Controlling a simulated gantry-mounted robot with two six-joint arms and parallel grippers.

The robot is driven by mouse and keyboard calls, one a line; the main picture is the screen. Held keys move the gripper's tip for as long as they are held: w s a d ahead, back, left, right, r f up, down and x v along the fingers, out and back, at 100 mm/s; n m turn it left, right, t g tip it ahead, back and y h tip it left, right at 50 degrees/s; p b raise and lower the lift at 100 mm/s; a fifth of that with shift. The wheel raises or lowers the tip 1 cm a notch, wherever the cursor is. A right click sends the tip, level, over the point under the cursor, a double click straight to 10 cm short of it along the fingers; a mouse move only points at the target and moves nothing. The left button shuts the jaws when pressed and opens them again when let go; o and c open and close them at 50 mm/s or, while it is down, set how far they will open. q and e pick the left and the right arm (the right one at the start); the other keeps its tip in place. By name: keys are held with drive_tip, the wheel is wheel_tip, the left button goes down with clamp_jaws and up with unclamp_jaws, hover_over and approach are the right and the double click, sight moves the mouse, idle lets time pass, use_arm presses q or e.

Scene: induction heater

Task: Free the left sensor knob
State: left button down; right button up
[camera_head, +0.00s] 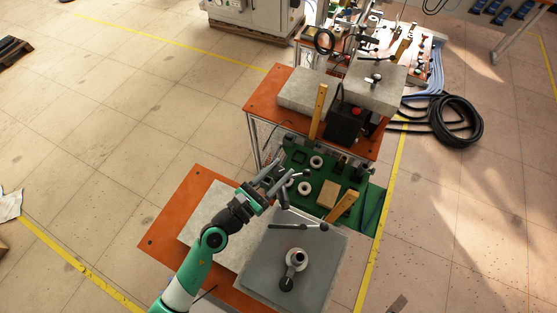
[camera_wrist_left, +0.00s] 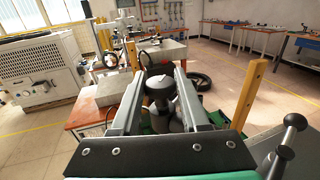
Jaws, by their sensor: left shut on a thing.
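My left gripper (camera_head: 276,181) reaches over the far edge of the near orange table, beside the green board. In the left wrist view its two long grey fingers (camera_wrist_left: 155,82) run forward on both sides of a dark knob (camera_wrist_left: 161,90) with a lighter cap, which I take to be the left sensor knob. The gripper is shut on it. The knob's lower part is partly hidden by the fingers and the gripper body. In the head view the knob is too small and covered to make out clearly. My right gripper is in no view.
A grey plate (camera_head: 262,272) with a round fitting (camera_head: 295,258) and a dark handle stands close on the near right. A yellow upright bar (camera_head: 343,206) rises beside it. The green board (camera_head: 322,168) holds rings and a block. Concrete slabs (camera_head: 306,92) lie on the table behind.

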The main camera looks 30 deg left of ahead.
use_arm(q)
drive_tip(key=n+y+p, duration=0.1)
drive_tip(key=y+p, duration=0.1)
drive_tip(key=n+y+p, duration=0.1)
drive_tip(key=y+p, duration=0.1)
drive_tip(key=shift+d+r+n+t, duration=0.2)
drive_tip(key=shift+r+n+t, duration=0.1)
drive_tip(key=shift+r, duration=0.05)
drive_tip(key=shift+f+n+y+p, duration=0.2)
drive_tip(key=shift+n+y+p, duration=0.45)
drive_tip(key=shift+y, duration=0.45)
drive_tip(key=shift+a+f+n+y, duration=0.15)
drive_tip(key=shift+n+y, duration=0.9)
drive_tip(key=shift+y, duration=0.55)
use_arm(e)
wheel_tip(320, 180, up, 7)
use_arm(q)
drive_tip(key=shift+g+y, duration=0.3)
drive_tip(key=shift+g, duration=0.1)
drive_tip(key=shift+c, duration=2.2)
unclamp_jaws()
